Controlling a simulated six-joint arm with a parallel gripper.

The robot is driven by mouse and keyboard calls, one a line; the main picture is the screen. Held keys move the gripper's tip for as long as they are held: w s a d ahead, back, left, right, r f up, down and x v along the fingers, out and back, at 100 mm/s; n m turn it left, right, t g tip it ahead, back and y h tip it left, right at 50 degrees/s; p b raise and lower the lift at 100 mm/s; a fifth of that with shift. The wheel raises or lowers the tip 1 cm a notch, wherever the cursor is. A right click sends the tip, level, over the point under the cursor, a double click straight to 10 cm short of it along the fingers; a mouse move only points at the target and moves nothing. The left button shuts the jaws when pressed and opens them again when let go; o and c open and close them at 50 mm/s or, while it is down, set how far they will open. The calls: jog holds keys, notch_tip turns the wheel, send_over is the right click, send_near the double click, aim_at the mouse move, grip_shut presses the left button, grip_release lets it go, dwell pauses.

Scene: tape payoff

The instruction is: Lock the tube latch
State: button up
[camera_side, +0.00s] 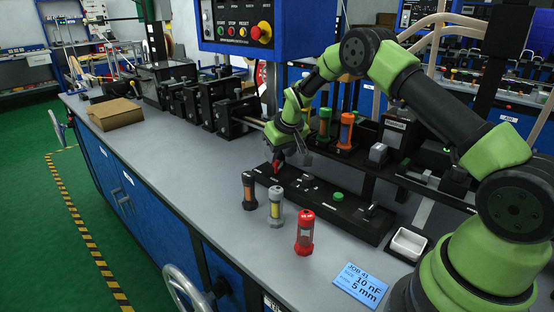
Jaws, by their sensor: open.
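A long black fixture (335,210) lies on the grey bench. A small red part (277,167) stands at its left end and may be the tube latch; it is too small to tell whether it is locked. My gripper (284,154) is open, pointing down just above the fixture's left end, close to the red part. I cannot tell whether they touch. Small light fittings (307,183) and a green button (338,196) sit along the fixture's top. A small lever-like part (371,210) is at its right end.
A dark tube (249,191), a grey-and-yellow tube (276,207) and a red tube (304,233) stand in front of the fixture. A white tray (407,244) and blue job card (361,286) lie right. The bench's left front is clear.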

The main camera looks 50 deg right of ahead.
aim_at(277, 162)
jog(key=shift+x, duration=1.5)
grip_shut()
jog(key=shift+s+d+n+y, duration=0.2)
jog(key=shift+s+n+y, duration=0.15)
jog(key=shift+n, duration=0.5)
jog(key=shift+s+d+n+y, duration=0.25)
jog(key=shift+s+n+y, duration=0.1)
jog(key=shift+n, duration=0.5)
grip_release()
jog(key=v, duration=0.9)
jog(key=shift+s+r, duration=0.25)
jog(key=shift+r, duration=0.1)
